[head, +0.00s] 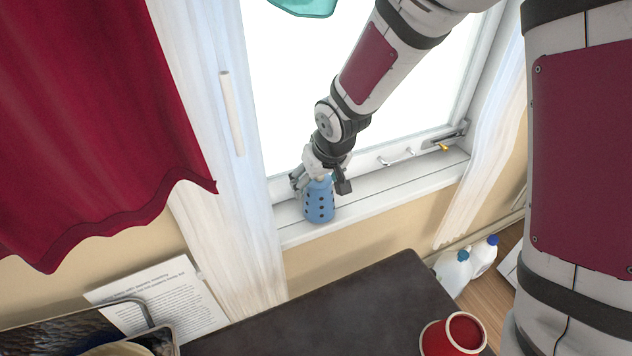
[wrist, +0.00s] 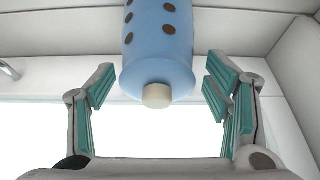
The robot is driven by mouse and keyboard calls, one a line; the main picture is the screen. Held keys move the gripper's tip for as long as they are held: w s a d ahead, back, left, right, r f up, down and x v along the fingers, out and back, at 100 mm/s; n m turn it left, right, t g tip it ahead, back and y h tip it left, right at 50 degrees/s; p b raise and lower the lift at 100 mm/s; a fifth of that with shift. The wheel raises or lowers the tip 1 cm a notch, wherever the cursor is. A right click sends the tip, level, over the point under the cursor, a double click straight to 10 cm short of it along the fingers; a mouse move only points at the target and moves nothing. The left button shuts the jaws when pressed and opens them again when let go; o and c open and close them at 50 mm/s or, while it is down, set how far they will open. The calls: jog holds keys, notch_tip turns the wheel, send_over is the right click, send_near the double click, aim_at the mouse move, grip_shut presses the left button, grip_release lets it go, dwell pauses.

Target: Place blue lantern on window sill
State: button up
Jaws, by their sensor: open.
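The blue lantern (head: 319,203), with dark round spots, stands upright on the white window sill (head: 400,191), toward its left end. In the wrist view the lantern (wrist: 158,62) shows its pale knob pointing toward my gripper. My gripper (head: 322,187) is at the lantern's top, with a finger on either side. In the wrist view my gripper (wrist: 160,85) is open, and gaps show between both fingers and the lantern. The lantern's upper part is partly hidden by my gripper in the head view.
A window frame with a handle (head: 397,158) rises behind the sill. A white curtain (head: 222,150) hangs at the left, beside a red cloth (head: 95,130). A dark table (head: 330,310) stands in front, with a red jar (head: 455,335). The sill right of the lantern is mostly clear.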

aim_at(324, 207)
jog(key=p+v, duration=0.3)
jog(key=v, duration=0.7)
jog(key=shift+r, duration=0.3)
jog(key=shift+s+d, duration=0.1)
jog(key=shift+d, duration=0.05)
jog(key=s+d+r+m+h, duration=0.1)
jog(key=s+d+r+h, duration=0.1)
jog(key=s+d+r, duration=0.55)
jog(key=s+d+r+m+g, duration=0.1)
jog(key=s+d+r, duration=0.1)
jog(key=s, duration=1)
jog(key=s+d+r+m+g, duration=0.1)
jog(key=s+d, duration=0.4)
jog(key=s, duration=0.7)
notch_tip(324, 207, up, 2)
jog(key=shift+d+r+m+g, duration=0.15)
jog(key=shift+d+m+g, duration=0.2)
jog(key=shift+m, duration=0.45)
notch_tip(324, 207, up, 14)
jog(key=t+p, duration=0.2)
jog(key=p, duration=1.1)
jog(key=shift+r+t, duration=0.25)
jog(key=shift+t, duration=0.1)
